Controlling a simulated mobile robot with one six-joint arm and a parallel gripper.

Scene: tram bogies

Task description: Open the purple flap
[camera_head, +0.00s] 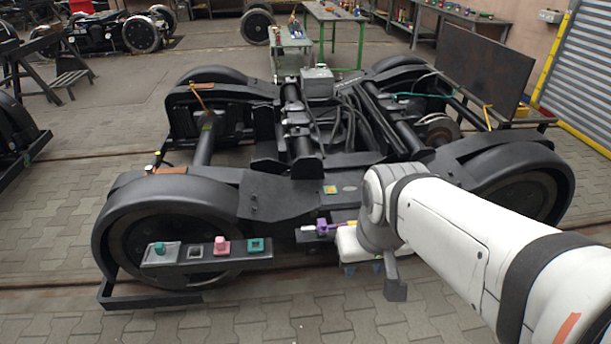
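The purple flap (322,229) is a small purple part at the front of the dark bogie, left of my wrist. My gripper (360,262) is at the end of my white arm, just right of the purple part and mostly hidden by my wrist. Small blue bits show under its white body. The view does not show the gap between its fingers or any contact with the flap.
A dark panel (205,257) left of the flap carries a teal block (158,249), a pink block (221,246) and a green block (256,245). The bogie's wheels (170,235) flank the area. The paved floor (260,318) in front is clear.

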